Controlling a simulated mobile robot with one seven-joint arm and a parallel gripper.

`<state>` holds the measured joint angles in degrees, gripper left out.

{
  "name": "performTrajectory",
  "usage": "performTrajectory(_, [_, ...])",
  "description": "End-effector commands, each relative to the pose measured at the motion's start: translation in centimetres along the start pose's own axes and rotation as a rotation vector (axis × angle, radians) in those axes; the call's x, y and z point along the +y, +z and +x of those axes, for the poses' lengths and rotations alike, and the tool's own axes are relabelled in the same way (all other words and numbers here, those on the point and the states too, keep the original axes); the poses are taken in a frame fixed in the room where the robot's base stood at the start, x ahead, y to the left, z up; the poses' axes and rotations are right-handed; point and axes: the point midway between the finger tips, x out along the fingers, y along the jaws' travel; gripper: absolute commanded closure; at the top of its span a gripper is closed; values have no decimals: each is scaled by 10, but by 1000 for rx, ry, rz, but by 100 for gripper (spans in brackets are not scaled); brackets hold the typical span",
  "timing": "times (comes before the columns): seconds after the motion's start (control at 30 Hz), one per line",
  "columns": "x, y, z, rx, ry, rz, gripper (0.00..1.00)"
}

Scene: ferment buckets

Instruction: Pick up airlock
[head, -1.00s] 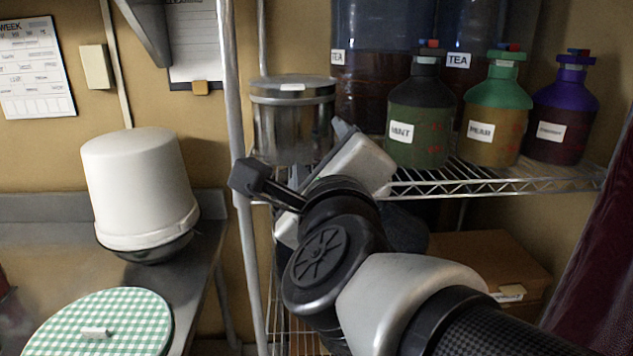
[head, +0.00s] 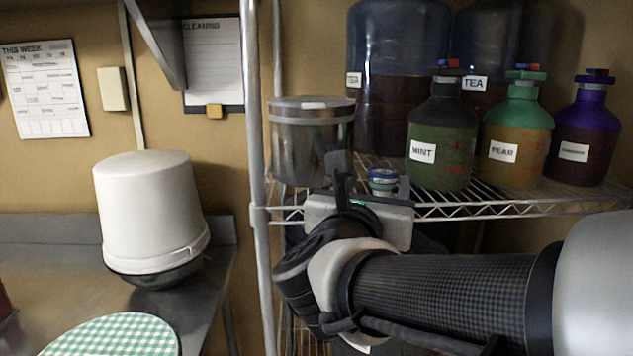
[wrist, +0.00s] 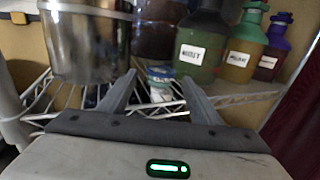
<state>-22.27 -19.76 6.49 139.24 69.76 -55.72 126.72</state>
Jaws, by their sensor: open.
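A small pale container with a blue-rimmed top (head: 383,178) stands on the wire shelf between the metal pot and the mint bottle. It also shows in the wrist view (wrist: 160,84), between my fingers. I cannot tell for certain whether it is the airlock; no other separate piece is clearly an airlock. My gripper (head: 371,182) is open, at the shelf's front edge, its fingers pointing toward the small container. In the wrist view my gripper (wrist: 158,78) has one finger on each side of it, with no clear contact. The container's lower part is partly hidden in the head view.
A metal pot (head: 312,140) stands close at left. Mint (head: 442,145), pear (head: 515,140) and purple-capped (head: 585,140) bottles stand at right, with large dark tea jars (head: 395,70) behind. A shelf post (head: 253,130) rises at left. A white bucket (head: 150,210) sits on the counter.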

Motion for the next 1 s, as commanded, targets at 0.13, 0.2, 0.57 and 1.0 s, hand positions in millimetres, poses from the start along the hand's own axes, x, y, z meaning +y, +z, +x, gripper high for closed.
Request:
performTrajectory(0.13, [0,0,11,1,0,-1,42])
performTrajectory(0.2, [-1,0,16,1,-1,-1,42])
performTrajectory(0.57, [-2,0,61,1,0,-1,42])
performTrajectory(1.0, [-2,0,64,0,1,0,72])
